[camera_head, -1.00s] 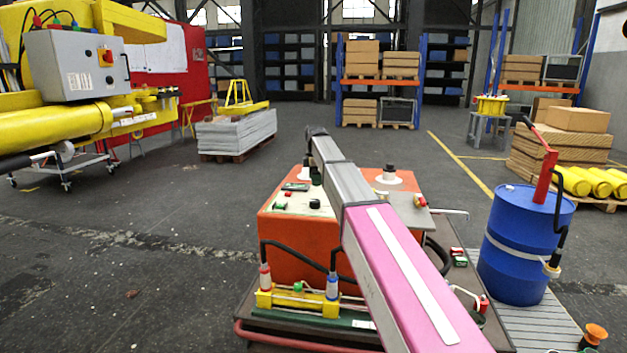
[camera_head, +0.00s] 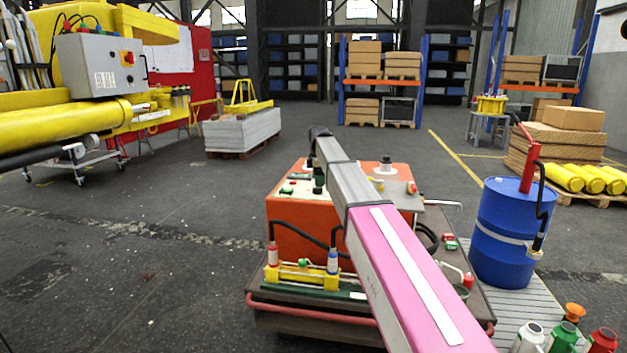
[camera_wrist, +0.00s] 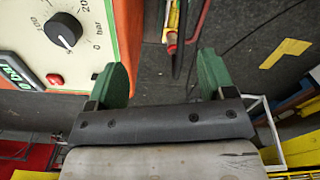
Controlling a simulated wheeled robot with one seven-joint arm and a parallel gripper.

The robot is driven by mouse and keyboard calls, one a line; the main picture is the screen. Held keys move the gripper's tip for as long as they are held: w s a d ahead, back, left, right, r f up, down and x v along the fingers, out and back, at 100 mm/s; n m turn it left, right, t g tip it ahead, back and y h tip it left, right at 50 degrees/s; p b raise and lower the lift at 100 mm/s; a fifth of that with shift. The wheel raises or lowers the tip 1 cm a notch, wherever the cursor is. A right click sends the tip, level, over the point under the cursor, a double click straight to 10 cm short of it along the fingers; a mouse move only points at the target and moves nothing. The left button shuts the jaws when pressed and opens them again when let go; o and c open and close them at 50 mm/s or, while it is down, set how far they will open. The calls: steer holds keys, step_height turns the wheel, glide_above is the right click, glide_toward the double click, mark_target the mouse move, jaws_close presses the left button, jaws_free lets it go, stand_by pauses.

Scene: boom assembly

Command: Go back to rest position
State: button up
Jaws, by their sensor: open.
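My gripper (camera_wrist: 162,76) is open in the wrist view, with its two green fingers apart and nothing between them. It is beside a pale control panel (camera_wrist: 35,40) with a black knob, a red button and a green display. The head view shows my pink and grey arm stretched forward over the orange machine (camera_head: 300,233) on a cart. My gripper cannot be made out in that view.
A blue drum (camera_head: 505,225) with a red-handled pump stands right of the cart. Several bottles (camera_head: 562,338) stand at the bottom right. Yellow boom machinery (camera_head: 60,125) is at the left. The floor (camera_head: 130,245) between it and the cart is clear.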

steer(key=s+d+f+m, duration=0.5)
steer(key=s+f, duration=0.5)
steer(key=s, duration=0.2)
steer(key=s+d+f+m, duration=0.6)
steer(key=s+f+m, duration=0.1)
steer(key=s+f, duration=0.4)
steer(key=s+d+f+m, duration=0.6)
steer(key=s+f, duration=0.5)
steer(key=s, duration=0.2)
steer(key=shift+m, duration=0.6)
steer(key=shift+f, duration=0.1)
steer(key=shift+d, duration=0.1)
